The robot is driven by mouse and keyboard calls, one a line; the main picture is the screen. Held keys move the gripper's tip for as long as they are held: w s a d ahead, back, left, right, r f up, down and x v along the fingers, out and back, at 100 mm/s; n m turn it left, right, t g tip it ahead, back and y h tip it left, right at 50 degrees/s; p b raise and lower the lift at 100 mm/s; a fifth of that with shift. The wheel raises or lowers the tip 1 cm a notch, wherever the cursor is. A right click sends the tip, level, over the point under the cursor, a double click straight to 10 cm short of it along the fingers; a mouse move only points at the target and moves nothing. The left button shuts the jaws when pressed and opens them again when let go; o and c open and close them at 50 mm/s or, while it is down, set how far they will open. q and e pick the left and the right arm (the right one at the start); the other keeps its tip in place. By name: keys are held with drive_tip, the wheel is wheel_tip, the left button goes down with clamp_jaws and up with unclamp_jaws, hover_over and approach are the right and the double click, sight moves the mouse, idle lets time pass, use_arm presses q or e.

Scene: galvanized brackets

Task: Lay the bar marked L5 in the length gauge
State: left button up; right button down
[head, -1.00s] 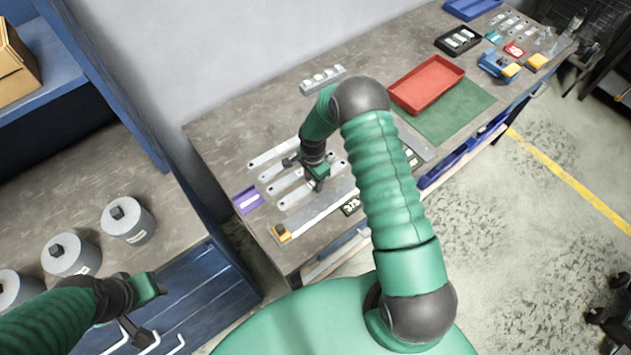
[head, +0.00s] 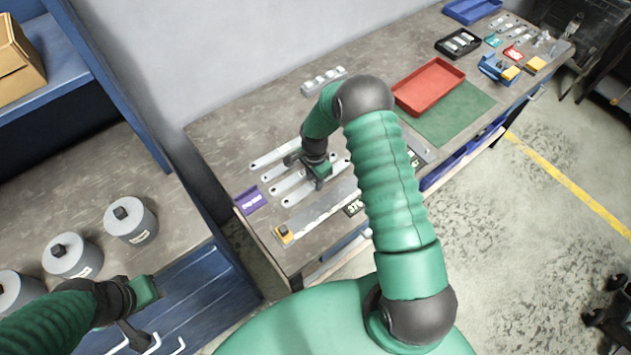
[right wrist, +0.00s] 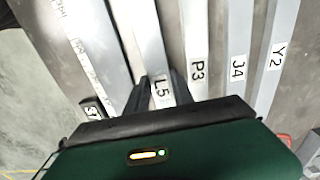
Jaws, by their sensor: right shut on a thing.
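The bar marked L5 (right wrist: 148,35) is a flat grey metal strip with a white label. In the head view it is the bar (head: 291,199) closest to the gauge, partly hidden by my right gripper. My right gripper (head: 311,180) is shut on it; in the right wrist view the dark fingers (right wrist: 158,90) sit on either side of it at the label. The length gauge (head: 310,215) is a long metal strip with a yellow block at its left end; its marked scale (right wrist: 82,45) lies left of L5, apart from it. My left gripper (head: 142,295) is far left, away from the bars.
Bars P3 (right wrist: 197,65), J4 (right wrist: 237,68) and Y2 (right wrist: 276,57) lie beside L5. A red tray (head: 430,87) and green mat (head: 455,112) lie to the right. Grey canisters (head: 130,222) stand on the left bench.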

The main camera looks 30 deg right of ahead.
drive_tip(key=r, duration=0.2)
drive_tip(key=r+b, duration=0.1)
drive_tip(key=r, duration=0.4)
drive_tip(key=shift+s+d+r+b, duration=0.1)
drive_tip(key=shift+d+r+b, duration=0.2)
drive_tip(key=shift+d, duration=0.1)
drive_tip(key=b, duration=0.1)
approach(345, 192)
drive_tip(key=shift+f+b, duration=0.3)
drive_tip(key=shift+f, duration=0.05)
wheel_tip(345, 192, down, 4)
drive_tip(key=b, duration=0.3)
drive_tip(key=shift+r, duration=0.25)
drive_tip(key=shift+f+b, duration=0.8)
drive_tip(key=shift+f, duration=0.45)
drive_tip(key=c, duration=1)
unclamp_jaws()
